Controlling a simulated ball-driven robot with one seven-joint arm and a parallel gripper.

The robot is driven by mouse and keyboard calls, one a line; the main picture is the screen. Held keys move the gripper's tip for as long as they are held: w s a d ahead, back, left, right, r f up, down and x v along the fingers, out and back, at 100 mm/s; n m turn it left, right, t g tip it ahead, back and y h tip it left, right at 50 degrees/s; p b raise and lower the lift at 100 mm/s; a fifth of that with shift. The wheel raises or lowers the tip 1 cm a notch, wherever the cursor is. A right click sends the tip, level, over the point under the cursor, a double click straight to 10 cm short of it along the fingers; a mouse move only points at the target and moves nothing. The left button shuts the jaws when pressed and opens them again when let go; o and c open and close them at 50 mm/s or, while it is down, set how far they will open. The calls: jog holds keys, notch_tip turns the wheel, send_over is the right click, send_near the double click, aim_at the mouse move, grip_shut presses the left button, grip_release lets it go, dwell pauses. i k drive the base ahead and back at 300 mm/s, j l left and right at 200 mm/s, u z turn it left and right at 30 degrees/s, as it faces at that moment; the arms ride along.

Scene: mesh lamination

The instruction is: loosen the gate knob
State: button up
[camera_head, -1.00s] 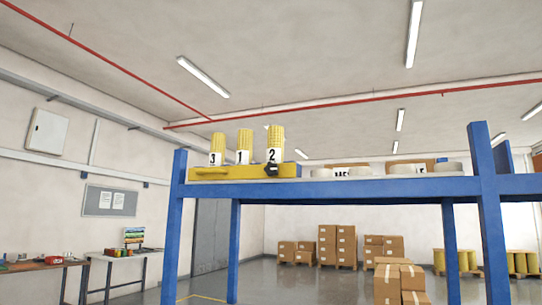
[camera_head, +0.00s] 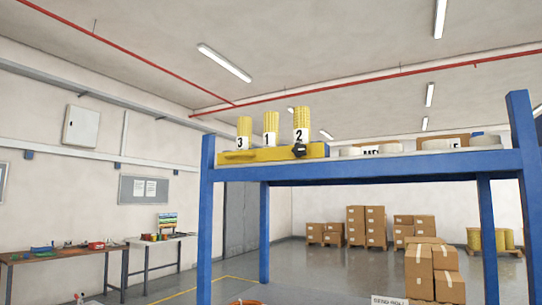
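A black gate knob (camera_head: 299,151) sits on the front face of a yellow tray (camera_head: 270,154), near its right end. The tray lies on top of a blue rack (camera_head: 370,168). Three yellow mesh rolls stand in the tray, with white labels 3 (camera_head: 243,132), 1 (camera_head: 270,128) and 2 (camera_head: 301,124) from left to right. The knob is just below roll 2. My gripper is not in view, and the knob is some distance away with nothing touching it.
White rolls (camera_head: 370,150) lie on the rack top right of the tray. Workbenches (camera_head: 65,256) stand at the left wall. Stacked cartons (camera_head: 433,270) and more boxes (camera_head: 365,226) stand behind the rack. Open floor shows between benches and rack.

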aim_at(299, 150)
jog(key=i+j+z, duration=0.15)
jog(key=i, duration=0.75)
